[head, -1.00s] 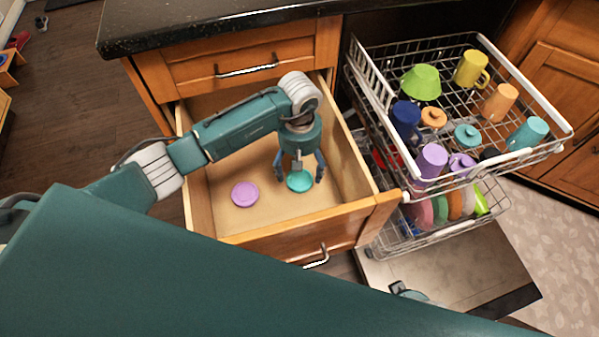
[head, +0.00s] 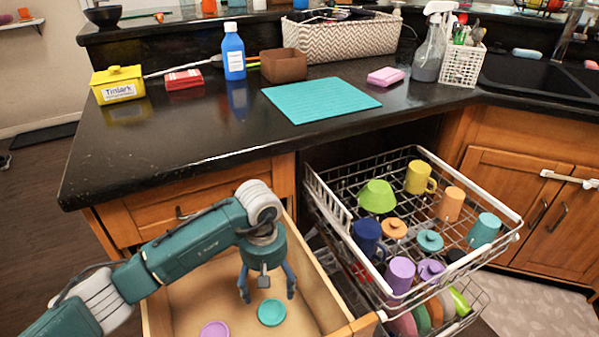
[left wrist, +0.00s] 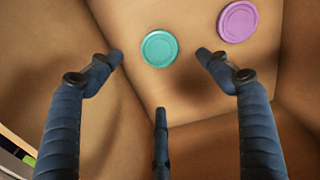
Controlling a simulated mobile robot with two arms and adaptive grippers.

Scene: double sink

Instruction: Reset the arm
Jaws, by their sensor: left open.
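My left arm reaches in from the left in the head view. Its gripper (head: 268,296) is open and empty, pointing down inside the open wooden drawer (head: 190,292). A teal lid (head: 272,312) lies on the drawer floor just below the fingers, and a purple lid (head: 215,329) lies to its left. In the left wrist view the open fingers (left wrist: 162,80) spread around empty space, with the teal lid (left wrist: 159,48) beyond them and the purple lid (left wrist: 237,22) at upper right. Both lids lie apart from the fingers. My right gripper is not in view.
The pulled-out dishwasher rack (head: 345,200) right of the drawer holds several cups and lids. The black countertop (head: 160,150) is above and behind the arm, with a teal mat (head: 320,100), a blue bottle (head: 233,55), a brown box (head: 283,66) and a pink sponge (head: 386,76).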

